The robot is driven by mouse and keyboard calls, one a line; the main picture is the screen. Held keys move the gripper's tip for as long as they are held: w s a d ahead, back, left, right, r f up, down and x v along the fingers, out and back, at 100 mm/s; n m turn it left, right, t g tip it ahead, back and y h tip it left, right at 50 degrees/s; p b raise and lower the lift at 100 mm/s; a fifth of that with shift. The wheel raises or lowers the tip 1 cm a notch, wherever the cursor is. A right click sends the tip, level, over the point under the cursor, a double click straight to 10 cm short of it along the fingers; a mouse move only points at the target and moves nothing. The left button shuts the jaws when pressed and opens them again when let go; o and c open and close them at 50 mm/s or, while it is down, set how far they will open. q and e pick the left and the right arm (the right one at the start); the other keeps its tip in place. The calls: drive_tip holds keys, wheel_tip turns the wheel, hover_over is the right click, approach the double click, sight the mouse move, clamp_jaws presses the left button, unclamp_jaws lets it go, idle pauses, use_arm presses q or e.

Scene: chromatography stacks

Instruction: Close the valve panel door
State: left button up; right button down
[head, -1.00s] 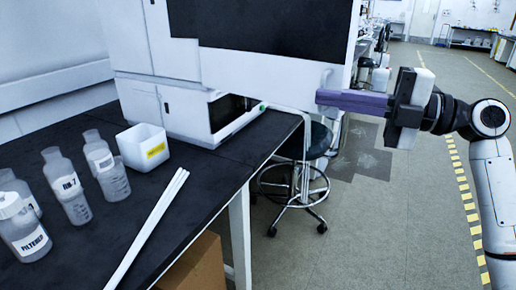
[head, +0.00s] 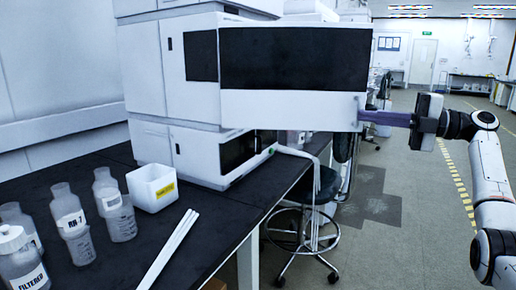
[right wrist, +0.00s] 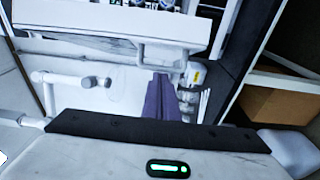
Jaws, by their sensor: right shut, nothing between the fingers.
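The valve panel door (head: 290,108) is a white panel with a wide dark window. It stands open from the instrument stack, reaching right past the bench edge. A small pale handle (head: 359,102) shows near its right edge. My right gripper (head: 362,116) has purple fingers, shut and empty, pointing left. In the head view their tips overlap the door's lower right corner, just below the handle; I cannot tell whether they touch. In the right wrist view, the purple fingers (right wrist: 160,98) lie just below a pale bar handle (right wrist: 160,48). My left gripper is not in view.
The black bench (head: 225,205) holds a white tub (head: 150,190), several bottles (head: 75,225) and white rods (head: 170,248). A stool (head: 305,225) stands by the bench under the door. The floor to the right is open. A cardboard box (right wrist: 270,105) shows in the right wrist view.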

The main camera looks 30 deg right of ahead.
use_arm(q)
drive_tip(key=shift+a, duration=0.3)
use_arm(e)
drive_tip(key=shift+w+d, duration=0.45)
